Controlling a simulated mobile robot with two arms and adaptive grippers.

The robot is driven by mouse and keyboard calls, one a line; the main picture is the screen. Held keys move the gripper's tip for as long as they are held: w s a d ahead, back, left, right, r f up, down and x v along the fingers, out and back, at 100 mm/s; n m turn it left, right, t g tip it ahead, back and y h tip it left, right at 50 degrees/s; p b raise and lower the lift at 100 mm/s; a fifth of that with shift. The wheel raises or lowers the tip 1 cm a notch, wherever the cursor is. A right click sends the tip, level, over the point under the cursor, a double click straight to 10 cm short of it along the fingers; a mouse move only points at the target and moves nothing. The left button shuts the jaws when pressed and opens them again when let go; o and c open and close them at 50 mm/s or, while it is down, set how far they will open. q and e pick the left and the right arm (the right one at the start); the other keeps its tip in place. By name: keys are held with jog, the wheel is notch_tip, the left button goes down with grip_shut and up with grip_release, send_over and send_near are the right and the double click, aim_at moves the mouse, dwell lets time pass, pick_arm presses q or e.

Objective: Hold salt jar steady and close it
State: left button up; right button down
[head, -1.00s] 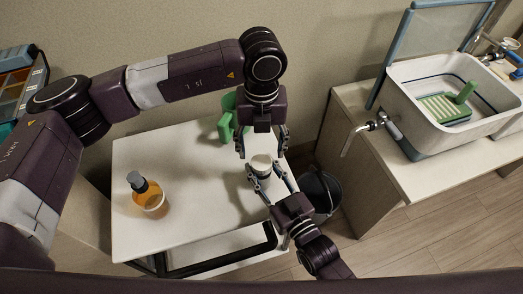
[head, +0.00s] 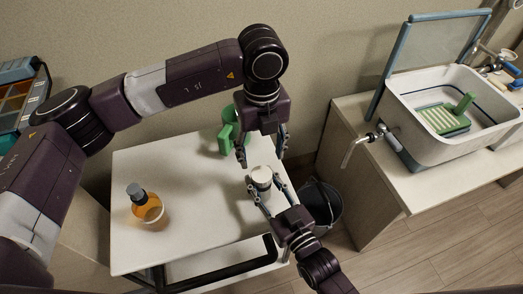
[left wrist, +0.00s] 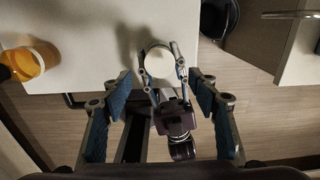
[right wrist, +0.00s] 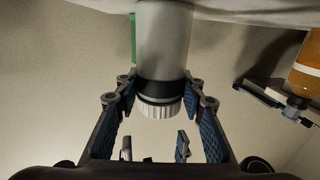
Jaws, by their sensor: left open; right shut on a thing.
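The salt jar (head: 261,176) stands upright near the right edge of the white cart top. In the right wrist view the jar (right wrist: 164,45) has a pale body, a dark band and a white ribbed lid (right wrist: 160,109) on its end; how tight the lid is I cannot tell. My right gripper (head: 261,193) is shut around the jar from the front. My left gripper (head: 262,160) is open and empty, pointing down just above and behind the jar. In the left wrist view the jar's round white top (left wrist: 158,60) shows ahead of the open left fingers.
An amber bottle (head: 151,213) with a dark top stands at the cart's left. A green container (head: 228,135) stands behind my left gripper. A black bucket (head: 322,205) is on the floor right of the cart (head: 190,180). The cart's middle is clear.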

aim_at(261, 174)
pick_arm(q)
notch_tip(261, 174, down, 8)
jog(key=shift+r, duration=0.25)
jog(key=shift+c, duration=0.3)
jog(key=c, duration=1.2)
jog(key=shift+o, duration=0.2)
jog(key=shift+m, duration=1.6)
jog(key=o, duration=1.3)
